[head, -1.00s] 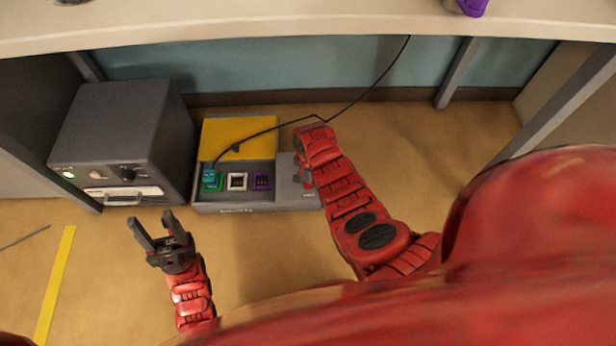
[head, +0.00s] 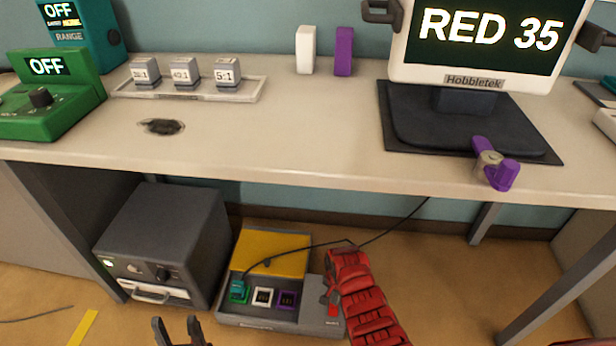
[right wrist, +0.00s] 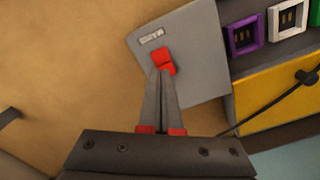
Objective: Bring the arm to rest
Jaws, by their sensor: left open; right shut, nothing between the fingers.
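My right arm, red, reaches down under the desk to a grey floor box (head: 250,318) with a yellow panel. My right gripper (right wrist: 162,70) is shut and empty. In the right wrist view its tips are over or against a red rocker switch (right wrist: 166,60) on the box; I cannot tell if they touch. In the head view the gripper (head: 328,295) is partly hidden by its own wrist, beside the switch (head: 333,310). My left gripper (head: 180,333) is open and empty at the bottom edge, in front of the grey cabinet (head: 170,240).
A black cable (head: 390,228) runs behind my right wrist to a teal plug (head: 238,284) in the green socket. A purple-handled valve (head: 492,165) sits at the desk edge, near a screen (head: 490,35) reading RED 35.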

